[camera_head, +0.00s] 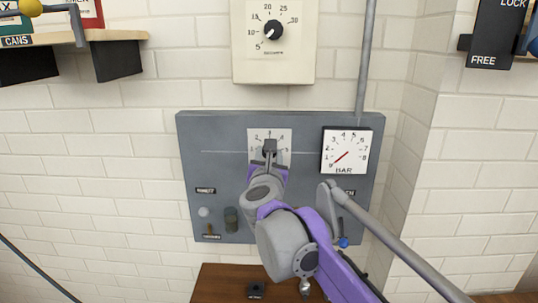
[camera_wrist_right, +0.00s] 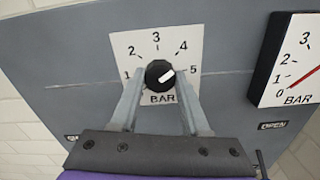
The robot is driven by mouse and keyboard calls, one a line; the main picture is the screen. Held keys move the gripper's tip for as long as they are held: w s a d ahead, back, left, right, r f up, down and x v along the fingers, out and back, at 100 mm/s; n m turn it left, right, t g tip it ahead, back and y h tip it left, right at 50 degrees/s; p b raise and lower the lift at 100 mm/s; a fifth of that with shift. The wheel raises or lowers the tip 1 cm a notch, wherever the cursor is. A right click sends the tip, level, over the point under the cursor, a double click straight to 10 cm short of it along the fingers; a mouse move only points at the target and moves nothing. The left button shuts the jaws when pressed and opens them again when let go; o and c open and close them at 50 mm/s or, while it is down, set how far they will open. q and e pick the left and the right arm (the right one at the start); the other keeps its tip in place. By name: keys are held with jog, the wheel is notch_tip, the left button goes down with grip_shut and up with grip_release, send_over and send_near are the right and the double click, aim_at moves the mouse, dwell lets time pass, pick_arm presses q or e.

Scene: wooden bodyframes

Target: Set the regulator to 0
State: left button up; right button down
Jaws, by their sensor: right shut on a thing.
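The regulator knob (camera_wrist_right: 154,70) is round and black with a white pointer line, on a white dial plate (camera_wrist_right: 134,42) marked BAR. The pointer slants up to the right, roughly toward the 5. Numbers 1 to 5 show; a 0 mark cannot be seen. My right gripper (camera_wrist_right: 159,84) is shut on the knob, with one finger on each side. In the head view, the same gripper (camera_head: 269,151) covers the knob in front of the dial plate (camera_head: 255,136). My left gripper is not in view.
A square BAR gauge (camera_head: 347,150) with its red needle near 0 is to the right on the grey panel (camera_head: 215,150). A timer dial (camera_head: 273,30) is above. A grey pipe (camera_head: 366,60) runs down beside it. A wooden shelf (camera_head: 75,39) is upper left.

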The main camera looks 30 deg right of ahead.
jog(key=m+b, duration=0.6)
jog(key=m, duration=2.8)
dwell(0.4)
dwell(0.4)
jog(key=shift+c, duration=1.9)
grip_release()
